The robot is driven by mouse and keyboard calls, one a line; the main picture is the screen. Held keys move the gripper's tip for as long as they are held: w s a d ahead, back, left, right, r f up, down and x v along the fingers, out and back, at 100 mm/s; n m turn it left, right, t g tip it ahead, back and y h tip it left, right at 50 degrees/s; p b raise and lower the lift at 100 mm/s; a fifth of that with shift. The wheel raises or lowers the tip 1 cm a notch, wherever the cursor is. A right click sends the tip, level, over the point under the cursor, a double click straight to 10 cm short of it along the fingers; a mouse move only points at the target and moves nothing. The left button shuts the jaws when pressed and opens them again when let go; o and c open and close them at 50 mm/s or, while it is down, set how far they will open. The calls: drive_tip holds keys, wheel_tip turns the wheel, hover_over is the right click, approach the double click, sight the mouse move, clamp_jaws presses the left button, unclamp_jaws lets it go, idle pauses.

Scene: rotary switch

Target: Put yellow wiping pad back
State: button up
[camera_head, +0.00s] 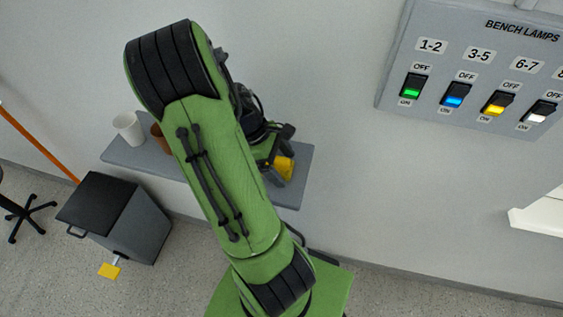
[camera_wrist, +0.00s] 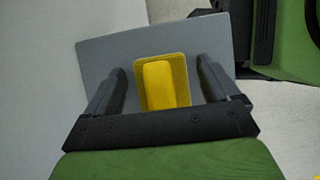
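The yellow wiping pad (camera_wrist: 165,85) lies on the grey shelf (camera_wrist: 105,52) in the wrist view. It has a flat base with a raised block on top. My gripper (camera_wrist: 162,68) is open, with one finger on each side of the pad and a gap between each finger and the pad. In the head view the pad (camera_head: 285,168) shows at the right part of the shelf (camera_head: 292,192), partly covered by my gripper (camera_head: 278,150). Whether the fingers reach down to the pad's height is hard to tell.
A white cup (camera_head: 128,128) and a brown cup (camera_head: 159,135) stand on the shelf's left part. A dark bin (camera_head: 115,215) with a yellow pedal (camera_head: 109,270) is on the floor. A lamp switch panel (camera_head: 475,75) is on the wall at upper right.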

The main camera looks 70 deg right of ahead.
drive_tip(key=shift+r, duration=0.3)
drive_tip(key=d+p+v, duration=0.1)
drive_tip(key=p+v, duration=0.3)
drive_tip(key=v, duration=0.8)
drive_tip(key=w+a+r+t, duration=0.2)
drive_tip(key=a+r+t, duration=0.1)
drive_tip(key=a, duration=0.4)
drive_tip(key=w+a+r+t, duration=0.2)
drive_tip(key=a+r+t, duration=0.1)
drive_tip(key=a, duration=0.4)
drive_tip(key=s+a+r+m+t, duration=0.1)
drive_tip(key=s+a+r+t, duration=0.1)
drive_tip(key=a, duration=0.4)
drive_tip(key=s+a+r+t+y, duration=0.1)
drive_tip(key=s+a+r+t, duration=0.1)
drive_tip(key=a, duration=0.4)
drive_tip(key=shift+a+m+t, duration=0.3)
drive_tip(key=shift+m+t, duration=0.1)
drive_tip(key=shift+t, duration=0.4)
drive_tip(key=shift+s, duration=0.1)
